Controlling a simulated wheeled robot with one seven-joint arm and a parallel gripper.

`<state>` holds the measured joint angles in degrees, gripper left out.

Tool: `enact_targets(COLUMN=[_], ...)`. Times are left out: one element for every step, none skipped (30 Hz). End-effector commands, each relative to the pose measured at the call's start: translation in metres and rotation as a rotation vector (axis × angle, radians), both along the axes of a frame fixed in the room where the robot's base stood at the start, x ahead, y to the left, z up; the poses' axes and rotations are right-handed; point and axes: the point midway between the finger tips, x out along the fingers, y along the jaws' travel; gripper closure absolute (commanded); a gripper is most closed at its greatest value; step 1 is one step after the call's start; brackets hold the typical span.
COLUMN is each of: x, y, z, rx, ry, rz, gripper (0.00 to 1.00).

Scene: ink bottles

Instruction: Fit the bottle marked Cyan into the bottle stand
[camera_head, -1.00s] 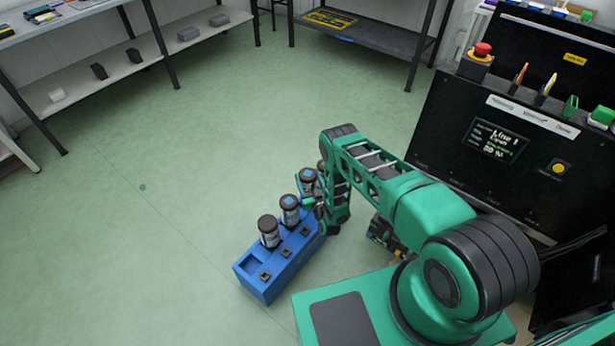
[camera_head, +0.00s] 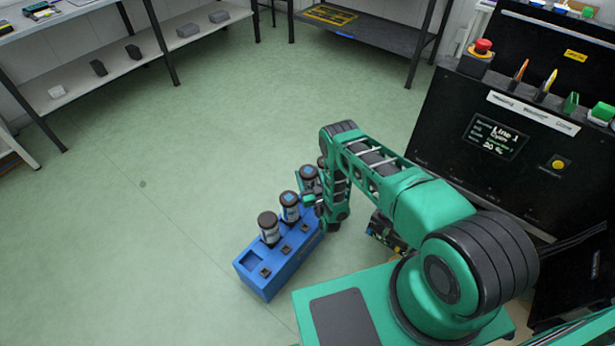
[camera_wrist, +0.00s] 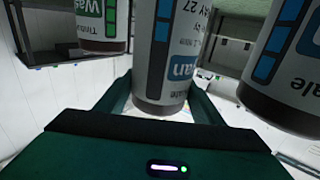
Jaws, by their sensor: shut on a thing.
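My gripper (camera_head: 310,197) is at the far end, shut on a bottle (camera_head: 309,180) that also shows between the fingers in the wrist view (camera_wrist: 165,60). Its label there is upside down, with blue blocks and letters ending "an", likely Cyan. The arm hides the stand's far end; I cannot tell whether this bottle is seated.
In the wrist view a green-labelled bottle (camera_wrist: 102,25) is left of the held one and a blue-labelled bottle (camera_wrist: 285,75) close on its right. A black console (camera_head: 480,170) with a small screen stands right of my arm. The floor left of the stand is clear.

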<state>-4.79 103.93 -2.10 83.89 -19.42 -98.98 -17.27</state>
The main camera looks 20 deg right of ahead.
Motion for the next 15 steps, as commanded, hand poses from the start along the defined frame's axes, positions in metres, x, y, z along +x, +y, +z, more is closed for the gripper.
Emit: enact_targets(x=[0.0007, 0.0008, 0.0008, 0.0008, 0.0007, 0.0007, 0.0007, 0.0007, 0.0007, 0.0007, 0.0007, 0.0006, 0.0007, 0.0007, 0.0007], y=[-0.0001, -0.0002, -0.0002, -0.0003, -0.0003, -0.0003, -0.0003, -0.0003, -0.0004, -0.0004, -0.0004, -0.0004, -0.0004, -0.0004, -0.0004], z=[0.0005, 0.0004, 0.0004, 0.0004, 0.0004, 0.0004, 0.0003, 0.0002, -0.0002, -0.0005, -0.001, -0.0019, -0.0026, -0.0034, -0.0045], rx=[-0.001, -0.001, -0.001, -0.001, -0.001, -0.001, -0.001, -0.001, -0.001, 0.0, 0.0, 0.0, 0.0, 0.0, 0.0], ry=[-0.002, -0.002, -0.002, -0.002, -0.002, -0.002, -0.002, -0.002, -0.002, -0.002, -0.002, -0.002, -0.002, -0.002, -0.002], rz=[0.0, 0.0, 0.0, 0.0, -0.001, -0.001, -0.001, -0.001, -0.001, -0.001, -0.001, -0.001, -0.001, -0.001, -0.001], gripper=[0.94, 0.94, 0.94, 0.94, 0.94, 0.94, 0.94, 0.94, 0.94, 0.94, 0.94, 0.94, 0.94, 0.94, 0.94])
